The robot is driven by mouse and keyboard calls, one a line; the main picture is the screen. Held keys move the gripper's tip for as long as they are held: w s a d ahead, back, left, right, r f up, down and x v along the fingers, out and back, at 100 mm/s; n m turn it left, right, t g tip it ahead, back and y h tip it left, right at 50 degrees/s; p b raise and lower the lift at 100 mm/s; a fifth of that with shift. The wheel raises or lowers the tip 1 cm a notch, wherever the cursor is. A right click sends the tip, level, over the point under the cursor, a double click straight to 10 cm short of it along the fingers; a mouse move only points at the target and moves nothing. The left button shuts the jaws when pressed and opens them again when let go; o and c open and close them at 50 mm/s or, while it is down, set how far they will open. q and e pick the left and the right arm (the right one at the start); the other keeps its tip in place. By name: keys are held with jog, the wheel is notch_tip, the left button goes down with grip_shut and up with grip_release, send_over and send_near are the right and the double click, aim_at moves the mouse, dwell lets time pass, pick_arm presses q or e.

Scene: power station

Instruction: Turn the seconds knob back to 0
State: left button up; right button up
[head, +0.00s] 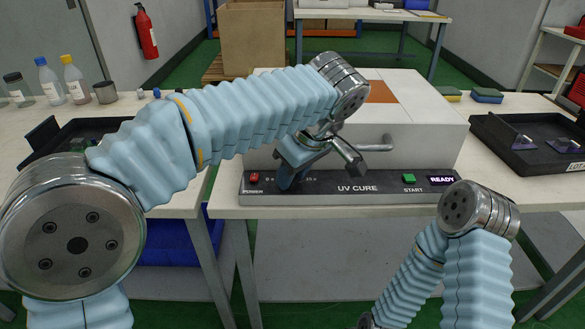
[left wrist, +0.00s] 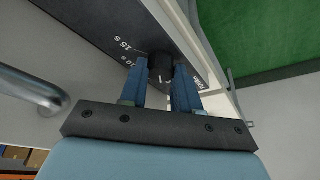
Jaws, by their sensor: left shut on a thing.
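The UV cure machine (head: 355,188) has a dark front panel with a red POWER button (head: 255,178), a green START button (head: 408,178) and a display reading READY (head: 441,181). My left gripper (head: 288,180) is at the left part of this panel, over the dial scale. In the left wrist view, the black seconds knob (left wrist: 160,66) sits between its two blue fingers, which are shut on it. A short white mark shows on the knob. The labels 15 s and 10 s show beside it. In the head view the fingers hide the knob. My right gripper is out of view; only its arm shows.
The machine's bar handle (head: 376,146) sticks out just above the panel, close to my left wrist. Bottles (head: 75,82) stand at the left. A black tray (head: 530,148) with purple parts lies at the right. A second black tray (head: 62,140) is partly behind my left arm.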

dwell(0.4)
pick_arm(q)
jog(key=o, duration=1)
jog(key=shift+o, duration=0.2)
jog(key=v, duration=1.4)
jog(key=shift+p, duration=0.4)
jog(key=shift+d+f, duration=0.1)
jog(key=shift+f, duration=0.05)
